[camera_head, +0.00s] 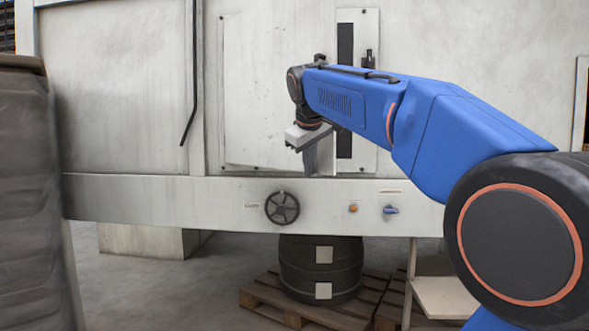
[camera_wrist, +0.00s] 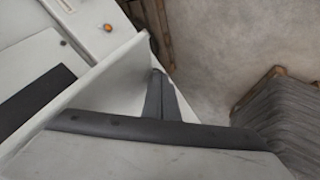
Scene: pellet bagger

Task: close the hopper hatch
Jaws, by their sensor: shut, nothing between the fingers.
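The hopper hatch (camera_head: 265,90) appears to be the large pale panel on the machine front. Its right part is hidden behind my arm and gripper. In the wrist view a pale plate (camera_wrist: 110,72), likely the hatch, stands out from the machine face, seen nearly edge-on. A dark upright strip (camera_head: 345,145) shows just right of the panel; whether it is part of the opening I cannot tell. My gripper (camera_head: 312,170) points down in front of the panel's lower right. In the wrist view its shut, empty fingers (camera_wrist: 162,98) are close beside the plate; contact is unclear.
Below the panel, a beam carries a black handwheel (camera_head: 282,208), an orange button (camera_head: 353,207) and a blue handle (camera_head: 390,210). A dark drum (camera_head: 322,268) stands on a wooden pallet (camera_head: 255,300) underneath. A grey wrapped stack (camera_head: 30,190) blocks the left. Floor between is clear.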

